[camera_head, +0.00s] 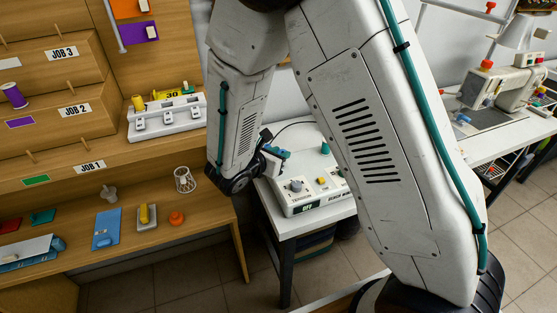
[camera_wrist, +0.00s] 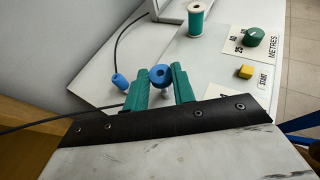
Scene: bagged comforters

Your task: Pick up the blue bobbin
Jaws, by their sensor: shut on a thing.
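My gripper (camera_wrist: 160,82) has two teal fingers and is shut on the blue bobbin (camera_wrist: 159,75), a small round piece with a dark centre hole. The bobbin sits between the fingertips, over the white table by the winder machine. I cannot tell whether it is clear of the surface below. In the head view my gripper (camera_head: 274,153) is at the left edge of the white machine, with the bobbin mostly hidden there. A second small blue piece (camera_wrist: 120,81) lies just left of the fingers in the wrist view.
The white machine (camera_head: 309,196) carries a green knob (camera_wrist: 255,37), a yellow start button (camera_wrist: 246,72) and a teal thread spool (camera_wrist: 196,18). A dark cable (camera_wrist: 125,29) runs nearby. A wooden bench (camera_head: 195,221) with several small items stands left; a sewing machine (camera_head: 500,92) stands right.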

